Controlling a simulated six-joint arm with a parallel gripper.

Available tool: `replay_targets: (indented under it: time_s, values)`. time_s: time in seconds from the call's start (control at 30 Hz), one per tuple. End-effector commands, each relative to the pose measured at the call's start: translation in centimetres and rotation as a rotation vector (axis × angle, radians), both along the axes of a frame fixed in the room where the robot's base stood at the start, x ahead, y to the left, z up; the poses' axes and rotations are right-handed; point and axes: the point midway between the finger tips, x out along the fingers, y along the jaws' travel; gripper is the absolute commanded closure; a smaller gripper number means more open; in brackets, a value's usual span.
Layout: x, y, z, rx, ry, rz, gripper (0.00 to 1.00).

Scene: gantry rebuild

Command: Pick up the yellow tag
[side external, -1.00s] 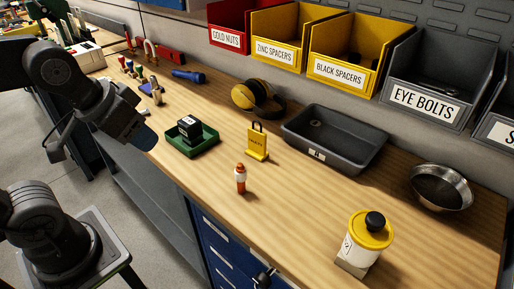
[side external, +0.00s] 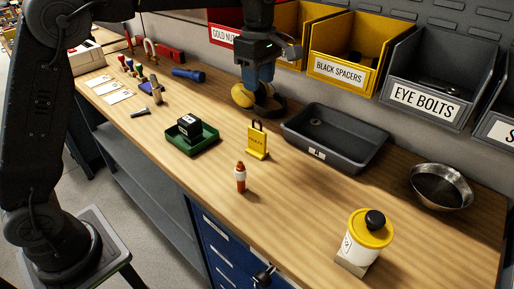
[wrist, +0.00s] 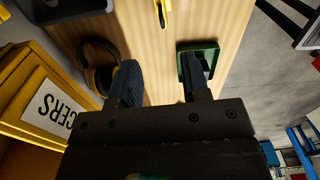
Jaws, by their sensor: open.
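The yellow tag (side external: 257,142) stands upright on the wooden bench, with a dark loop at its top and small dark print on its face. In the wrist view the yellow tag (wrist: 164,14) shows at the top edge, partly cut off. My gripper (side external: 258,88) is above the bench behind the tag, in front of the bins and over the yellow ear defenders. In the wrist view my gripper's two blue-grey fingers (wrist: 160,82) are apart, with bare wood between them. It is open and empty, and does not touch the tag.
A green tray (side external: 205,141) with a black box is left of the tag. A grey tray (side external: 362,158) is right of it, and an orange-and-white bottle (side external: 240,178) is in front. Yellow ear defenders (side external: 243,97) lie under my gripper. Labelled bins (side external: 432,92) line the back.

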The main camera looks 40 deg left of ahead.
Motion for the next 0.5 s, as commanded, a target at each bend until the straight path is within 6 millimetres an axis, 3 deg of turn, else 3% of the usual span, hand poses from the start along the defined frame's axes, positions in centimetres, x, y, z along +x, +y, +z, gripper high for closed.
replay_targets:
  time_s: [0.17, 0.5]
  values:
    - [0.3, -0.1, -1.9, 0.000, 0.010, 0.024, 0.57]
    - [0.2, 0.0, -7.9, 0.000, 0.008, 0.021, 0.57]
